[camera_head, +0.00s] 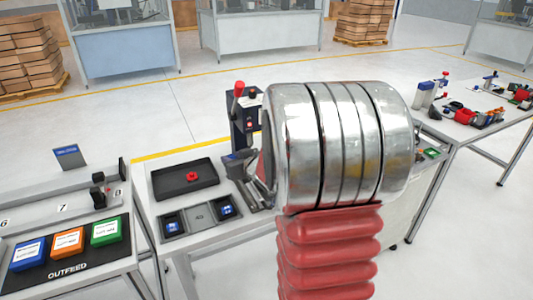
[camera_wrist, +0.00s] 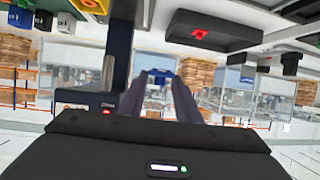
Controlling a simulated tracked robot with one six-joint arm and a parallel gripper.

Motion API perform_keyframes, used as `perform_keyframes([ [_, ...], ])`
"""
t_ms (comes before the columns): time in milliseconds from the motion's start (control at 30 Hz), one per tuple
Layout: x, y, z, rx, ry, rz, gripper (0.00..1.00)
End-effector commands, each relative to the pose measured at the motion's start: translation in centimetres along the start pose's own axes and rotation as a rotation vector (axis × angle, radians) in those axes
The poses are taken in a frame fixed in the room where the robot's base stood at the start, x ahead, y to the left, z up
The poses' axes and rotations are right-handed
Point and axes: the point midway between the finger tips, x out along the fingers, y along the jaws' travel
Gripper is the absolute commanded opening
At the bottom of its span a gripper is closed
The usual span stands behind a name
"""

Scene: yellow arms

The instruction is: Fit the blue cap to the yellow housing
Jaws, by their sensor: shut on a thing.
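In the wrist view, which looks upside down, my gripper (camera_wrist: 172,84) has its two grey fingers closed around a small blue piece (camera_wrist: 158,76), which looks like the blue cap. The piece is in the air, with the room behind it. In the head view my metal wrist and red sleeve cover most of the gripper, and the held piece cannot be made out. No yellow housing is clearly seen. A yellow part (camera_wrist: 91,5) at the top edge of the wrist view is cut off, so I cannot tell what it is.
A dark blue press-like stand with a red-knobbed lever (camera_head: 239,90) rises from the bench. The outfeed mat (camera_head: 97,262) lies at far left.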

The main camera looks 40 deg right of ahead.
Motion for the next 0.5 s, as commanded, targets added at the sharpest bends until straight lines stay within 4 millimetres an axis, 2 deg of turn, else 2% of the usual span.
perform_keyframes([
  [33, -0.6, 2.0, -0.1, 0.007, 0.002, 0.019, 0.1],
  [233, -2.7, 7.7, 0.2, 0.027, 0.001, 0.063, 0.1],
  [333, -3.4, 9.3, 0.4, 0.033, 0.002, 0.076, 0.1],
  [500, -3.9, 10.3, 0.5, 0.036, 0.002, 0.083, 0.1],
])
